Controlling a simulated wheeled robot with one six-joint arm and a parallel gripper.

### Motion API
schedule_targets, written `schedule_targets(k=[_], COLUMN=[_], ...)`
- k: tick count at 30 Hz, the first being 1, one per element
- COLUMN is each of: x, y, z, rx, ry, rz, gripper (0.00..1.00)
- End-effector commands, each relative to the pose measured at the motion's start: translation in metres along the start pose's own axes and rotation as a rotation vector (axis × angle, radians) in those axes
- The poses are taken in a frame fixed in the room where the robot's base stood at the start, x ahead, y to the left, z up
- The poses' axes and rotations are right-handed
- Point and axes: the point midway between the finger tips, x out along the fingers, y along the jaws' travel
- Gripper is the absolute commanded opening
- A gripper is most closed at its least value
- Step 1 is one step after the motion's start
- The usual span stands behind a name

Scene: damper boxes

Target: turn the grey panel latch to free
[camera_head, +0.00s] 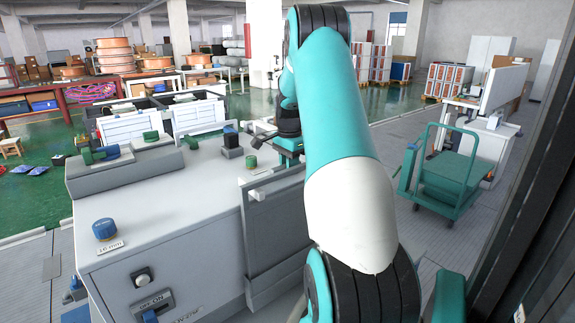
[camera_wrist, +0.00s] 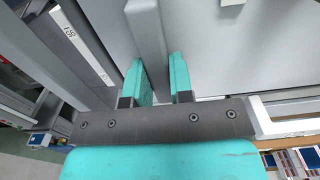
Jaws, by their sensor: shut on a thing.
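In the wrist view, a grey bar-shaped handle (camera_wrist: 149,40), which looks like the panel latch, runs down from the top edge between the two teal fingers of my gripper (camera_wrist: 157,68). The fingers are closed on its sides. In the head view, my gripper (camera_head: 289,146) is at the back edge of the grey machine, beside the upright grey panel (camera_head: 275,225). My arm and wrist hide the latch there.
The grey machine top (camera_head: 170,200) carries a blue knob (camera_head: 105,229), a green knob (camera_head: 252,162) and green-topped fixtures (camera_head: 100,153). A switch (camera_head: 153,303) is on its front. A green cart (camera_head: 445,175) stands right. A labelled strip (camera_wrist: 82,45) lies left of the handle in the wrist view.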

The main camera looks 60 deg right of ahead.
Motion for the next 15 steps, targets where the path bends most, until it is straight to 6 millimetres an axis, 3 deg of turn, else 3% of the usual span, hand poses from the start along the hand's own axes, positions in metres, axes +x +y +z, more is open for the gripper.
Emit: schedule_targets(k=[1, 4, 15], x=[-0.0037, -0.0031, -0.0062], y=[-0.0019, -0.0016, -0.0014], z=[-0.0028, -0.0020, 0.0000], rx=[0.008, 0.006, 0.002], ry=[0.009, 0.008, 0.005], rz=[-0.011, -0.009, -0.005], gripper=[0.26, 0.47, 0.47])
